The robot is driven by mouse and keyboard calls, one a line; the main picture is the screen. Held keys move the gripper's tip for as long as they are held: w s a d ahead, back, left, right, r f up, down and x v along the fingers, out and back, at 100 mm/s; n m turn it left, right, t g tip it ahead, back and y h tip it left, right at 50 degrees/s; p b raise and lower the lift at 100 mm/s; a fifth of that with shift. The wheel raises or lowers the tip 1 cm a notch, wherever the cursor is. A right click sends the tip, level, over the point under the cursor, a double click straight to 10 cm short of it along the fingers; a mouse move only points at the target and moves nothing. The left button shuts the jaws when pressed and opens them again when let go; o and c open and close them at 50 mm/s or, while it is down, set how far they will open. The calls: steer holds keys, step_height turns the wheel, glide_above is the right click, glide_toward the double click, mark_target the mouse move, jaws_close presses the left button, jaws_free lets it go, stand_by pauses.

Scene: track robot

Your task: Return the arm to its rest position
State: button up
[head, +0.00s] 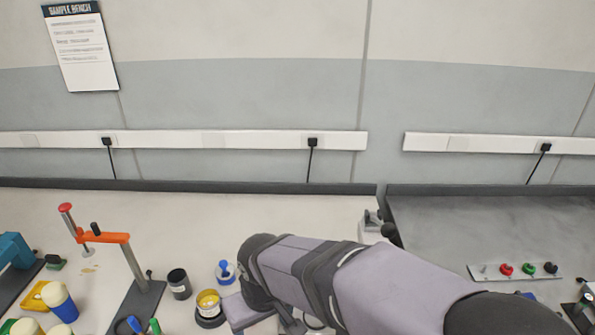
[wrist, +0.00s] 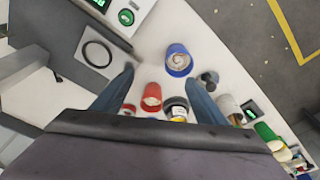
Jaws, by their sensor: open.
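My gripper (wrist: 159,75) shows in the wrist view with its two blue-grey fingers spread apart and nothing between their tips. It points over the light bench top. A red container (wrist: 152,97) and a blue container (wrist: 178,60) show beyond the fingers, apart from them as far as I can tell. My arm (head: 390,285) reaches in the head view from the lower right towards the middle, over the bench. The gripper itself is hidden in the head view, behind the arm or below the picture.
The orange-armed press (head: 103,238), a dark jar (head: 179,284) and a yellow-topped tin (head: 208,304) stand left of the arm. A panel of coloured buttons (head: 515,271) lies on the grey bench at right. The back of the light bench (head: 250,214) is clear.

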steer(key=s+d+f+m+p, duration=0.1)
steer(key=s+d+m, duration=0.1)
steer(key=d, duration=0.5)
steer(key=s+d+m+g+p, duration=0.1)
steer(key=s+d+m, duration=0.1)
steer(key=d, duration=0.5)
steer(key=s+d+f+m+g+h+p, duration=0.1)
steer(key=s+d+m, duration=0.1)
steer(key=d, duration=0.6)
steer(key=shift+s+f, duration=0.3)
steer(key=shift+s, duration=0.05)
steer(key=shift+s+d+f, duration=0.15)
steer(key=shift+s+d, duration=0.2)
steer(key=shift+d, duration=0.05)
